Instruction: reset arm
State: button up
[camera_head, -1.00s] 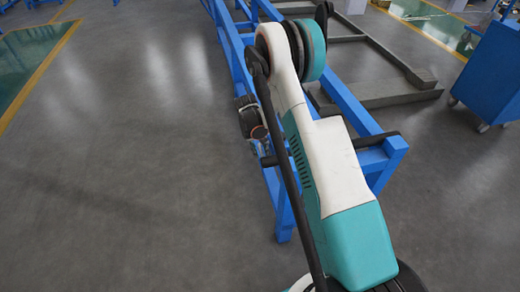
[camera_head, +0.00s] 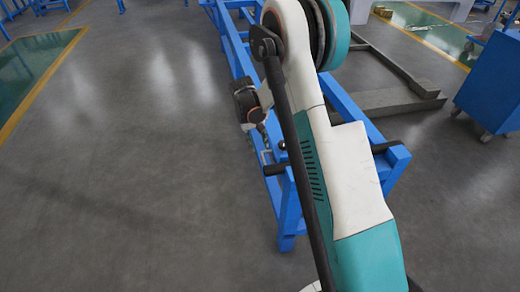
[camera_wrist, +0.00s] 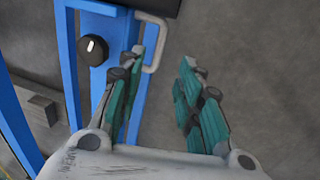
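My gripper (camera_wrist: 160,100) shows in the wrist view with its two teal-padded fingers spread apart. Nothing is between the fingers; grey floor shows through the gap. It hangs beside a blue frame (camera_wrist: 66,60) that carries a round black knob (camera_wrist: 92,50) and a pale bent handle (camera_wrist: 155,45). In the head view my white and teal arm reaches over the blue frame (camera_head: 290,215) and covers part of it. The fingers cannot be made out in the head view.
Grey metal beams (camera_head: 395,100) lie right of the blue frame. A blue wheeled cabinet (camera_head: 495,80) stands at the right edge. Open grey floor (camera_head: 130,170) spreads over the left side, with a green area (camera_head: 35,70) edged in yellow.

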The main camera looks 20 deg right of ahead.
jog(key=shift+a+r, duration=0.15)
jog(key=shift+r, duration=0.65)
jog(key=s+a+r+t, duration=0.1)
jog(key=s+a+r, duration=0.1)
jog(key=s+r, duration=0.35)
jog(key=s+a+r+n+t, duration=0.1)
jog(key=s+a+r, duration=0.15)
jog(key=r, duration=0.65)
jog(key=s+a+r+t, duration=0.1)
jog(key=s+r+t, duration=0.1)
jog(key=s+r, duration=0.35)
jog(key=s+a+r+t+y, duration=0.1)
jog(key=s+a+r, duration=0.1)
jog(key=s, duration=0.7)
jog(key=s+a+r+n+t+y, duration=0.1)
jog(key=s+a+r+t, duration=0.1)
jog(key=s, duration=0.7)
jog(key=shift+a+r+t, duration=0.3)
jog(key=shift+a+r, duration=0.35)
jog(key=shift+a, duration=0.05)
jog(key=shift+d, duration=0.1)
